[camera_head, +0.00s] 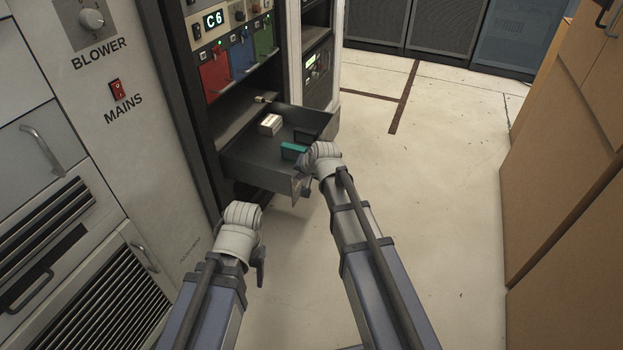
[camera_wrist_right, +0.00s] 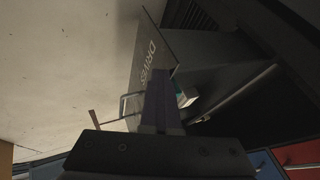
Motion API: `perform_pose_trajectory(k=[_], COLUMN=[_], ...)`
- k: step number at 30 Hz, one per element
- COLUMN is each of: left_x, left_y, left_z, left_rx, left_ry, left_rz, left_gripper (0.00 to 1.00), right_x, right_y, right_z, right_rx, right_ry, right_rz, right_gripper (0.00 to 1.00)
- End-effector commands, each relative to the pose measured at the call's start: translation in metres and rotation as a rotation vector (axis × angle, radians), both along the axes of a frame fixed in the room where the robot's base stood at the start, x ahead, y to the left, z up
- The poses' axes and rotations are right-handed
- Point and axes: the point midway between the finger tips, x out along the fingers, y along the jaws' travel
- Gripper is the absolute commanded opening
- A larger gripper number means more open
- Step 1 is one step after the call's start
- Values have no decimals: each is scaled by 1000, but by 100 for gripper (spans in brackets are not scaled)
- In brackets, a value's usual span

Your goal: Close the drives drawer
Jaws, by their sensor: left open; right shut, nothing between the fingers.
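The drives drawer (camera_head: 246,160) is pulled out of the dark rack in the head view. It holds a white box (camera_head: 270,124), a teal item (camera_head: 292,151) and a dark item. In the right wrist view its front panel (camera_wrist_right: 151,52) bears the letters DRIVES, and a thin handle (camera_wrist_right: 128,106) stands off it. My right gripper (camera_head: 301,186) is at the drawer's front right corner; in the wrist view its fingers (camera_wrist_right: 161,92) are shut, empty and overlap the panel. I cannot tell whether they touch it. My left gripper (camera_head: 261,266) is open, below and in front of the drawer, apart from it.
Red, blue and green modules (camera_head: 241,58) sit in the rack above the drawer. A pale cabinet (camera_head: 140,150) with handles stands at the left. The floor (camera_head: 430,180) between is clear.

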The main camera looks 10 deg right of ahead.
Motion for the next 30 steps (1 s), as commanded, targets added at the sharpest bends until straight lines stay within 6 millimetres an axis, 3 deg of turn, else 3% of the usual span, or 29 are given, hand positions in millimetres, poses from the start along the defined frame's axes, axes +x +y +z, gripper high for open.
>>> perform_pose_trajectory(k=[3,18,24,30], left_x=[0,0,0,0], left_y=[0,0,0,0], left_z=[0,0,0,0], left_rx=[0,0,0,0], left_ry=[0,0,0,0], left_rz=[0,0,0,0], left_gripper=[60,60,60,60], right_x=[23,98,118,129], right_y=[30,141,171,189], right_z=[0,0,0,0], right_rx=[2,0,1,1], right_ry=[0,-1,0,0], right_rz=[6,4,2,1], right_gripper=[0,0,0,0])
